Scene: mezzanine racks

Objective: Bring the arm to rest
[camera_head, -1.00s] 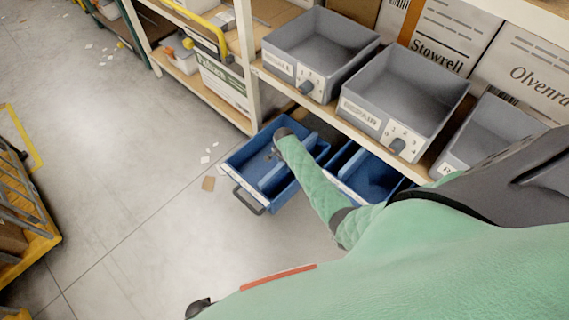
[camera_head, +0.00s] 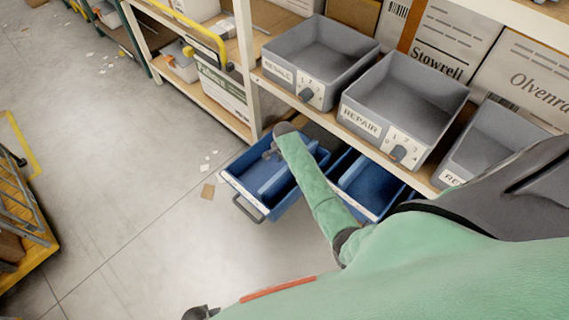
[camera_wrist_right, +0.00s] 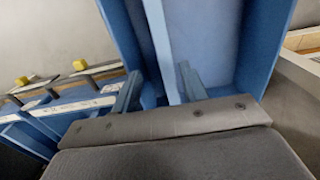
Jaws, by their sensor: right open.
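My right arm (camera_head: 318,193), in a quilted green sleeve, reaches from the lower right over an open blue drawer (camera_head: 235,184). My right gripper (camera_head: 270,152) is at the far end of it, above or just inside the drawer; the exact height is hard to tell. In the right wrist view its two fingers (camera_wrist_right: 160,88) stand apart with nothing held between them. A blue divider of the drawer (camera_wrist_right: 160,45) runs beyond and between the fingers. I cannot tell whether they touch it.
The drawer's dark handle (camera_head: 248,208) juts toward the aisle. A second blue drawer (camera_head: 372,188) is beside it. Grey bins (camera_head: 400,100) line the shelf above, one labelled REPAIR. A yellow cart (camera_head: 22,215) stands at left. The floor (camera_head: 140,200) between is mostly clear.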

